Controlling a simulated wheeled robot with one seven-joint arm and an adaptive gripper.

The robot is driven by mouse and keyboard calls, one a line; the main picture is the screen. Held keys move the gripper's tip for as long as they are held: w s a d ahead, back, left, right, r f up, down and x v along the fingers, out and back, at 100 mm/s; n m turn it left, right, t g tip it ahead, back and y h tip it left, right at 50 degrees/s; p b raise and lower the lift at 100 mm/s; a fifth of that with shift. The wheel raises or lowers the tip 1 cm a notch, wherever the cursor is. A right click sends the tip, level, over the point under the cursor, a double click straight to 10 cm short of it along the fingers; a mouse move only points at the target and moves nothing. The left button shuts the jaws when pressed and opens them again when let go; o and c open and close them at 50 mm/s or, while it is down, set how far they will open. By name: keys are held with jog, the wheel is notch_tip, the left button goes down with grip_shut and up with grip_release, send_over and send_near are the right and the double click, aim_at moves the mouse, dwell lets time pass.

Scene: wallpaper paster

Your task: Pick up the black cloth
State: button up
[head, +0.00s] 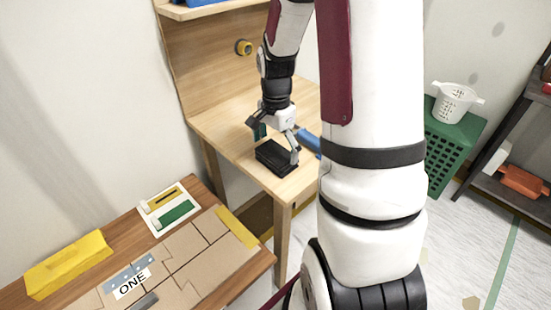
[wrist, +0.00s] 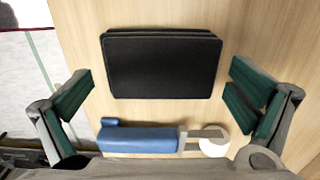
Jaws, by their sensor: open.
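The black cloth (head: 275,157) is a dark folded rectangular stack near the front edge of the wooden table. In the wrist view, the cloth (wrist: 162,66) lies flat with its layered edge along the top. My gripper (head: 277,143) is over the table, with its fingers low around the cloth's area. In the wrist view, my gripper (wrist: 160,105) is open and empty. Its green-padded fingertips are spread wide, one to each side and a little below the cloth in the picture. I cannot tell the exact height of the fingertips above the table.
A blue-handled tool (wrist: 150,138) with a round pale end lies beside the cloth. The wooden table (head: 219,125) has a back panel holding a yellow roll (head: 244,47). A lower workbench (head: 205,287) stands at left.

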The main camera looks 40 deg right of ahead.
notch_tip(320, 180, down, 2)
jog(key=c, duration=0.9)
jog(key=shift+o, duration=0.2)
